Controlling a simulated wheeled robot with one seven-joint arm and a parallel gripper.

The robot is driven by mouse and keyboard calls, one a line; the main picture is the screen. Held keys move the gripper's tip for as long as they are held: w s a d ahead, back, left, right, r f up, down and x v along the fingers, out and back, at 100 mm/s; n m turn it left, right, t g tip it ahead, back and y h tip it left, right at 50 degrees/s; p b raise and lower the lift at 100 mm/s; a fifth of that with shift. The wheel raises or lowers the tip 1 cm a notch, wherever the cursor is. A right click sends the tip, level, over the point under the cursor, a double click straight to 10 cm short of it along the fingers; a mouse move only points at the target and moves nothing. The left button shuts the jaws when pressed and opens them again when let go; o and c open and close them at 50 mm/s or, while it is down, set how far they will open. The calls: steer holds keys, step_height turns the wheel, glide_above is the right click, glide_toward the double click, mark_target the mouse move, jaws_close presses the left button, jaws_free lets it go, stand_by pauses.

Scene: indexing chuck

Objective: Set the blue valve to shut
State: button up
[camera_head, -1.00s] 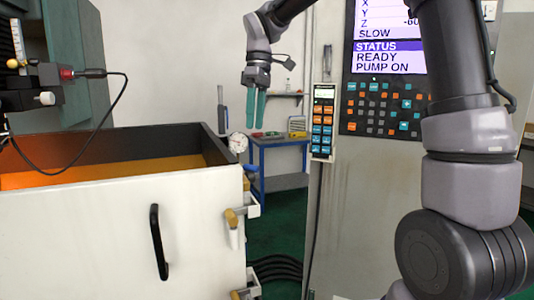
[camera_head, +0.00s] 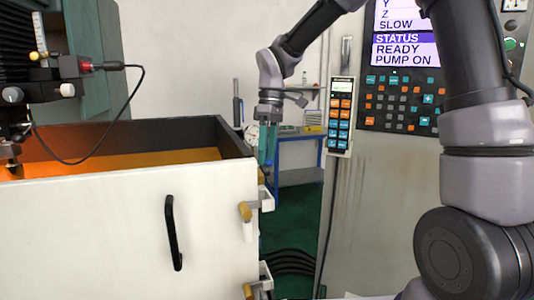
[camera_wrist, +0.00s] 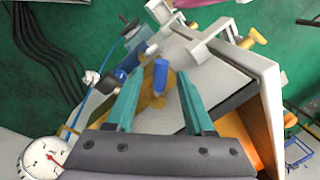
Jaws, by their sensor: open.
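The blue valve's handle (camera_wrist: 160,76) is a short blue cylinder, seen almost end-on in the wrist view. It stands between the two teal fingers of my gripper (camera_wrist: 160,90), with a visible gap on each side. In the head view my gripper (camera_head: 267,150) points down at the right corner of the white tank, and its fingers hide the blue handle there. The fingers are apart and hold nothing. I cannot tell whether the fingertips reach down to the handle's height.
The white tank (camera_head: 100,225) has a black handle (camera_head: 173,232) and yellow-handled fittings (camera_head: 246,212) at its right edge. A round dial gauge (camera_wrist: 42,155) is close to my gripper. A keypad pendant (camera_head: 340,115) hangs on the cabinet to the right. A blue bench (camera_head: 300,160) stands behind.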

steer(key=shift+c, duration=0.2)
jaws_close()
steer(key=m, duration=0.1)
steer(key=s+m, duration=0.1)
steer(key=m, duration=0.1)
steer(key=shift+s+a+y, duration=0.1)
steer(key=shift+a+y, duration=0.2)
steer(key=shift+s+a+m+t, duration=0.15)
steer(key=shift+a+m+t, duration=0.05)
steer(key=shift+m, duration=0.55)
steer(key=shift+s+a+m+t, duration=0.1)
steer(key=shift+a+m+t, duration=0.1)
steer(key=shift+m, duration=0.6)
steer(key=shift+s+a+m+t, duration=0.15)
steer(key=shift+m+t, duration=0.05)
steer(key=shift+m, duration=0.55)
steer(key=shift+o, duration=0.2)
jaws_free()
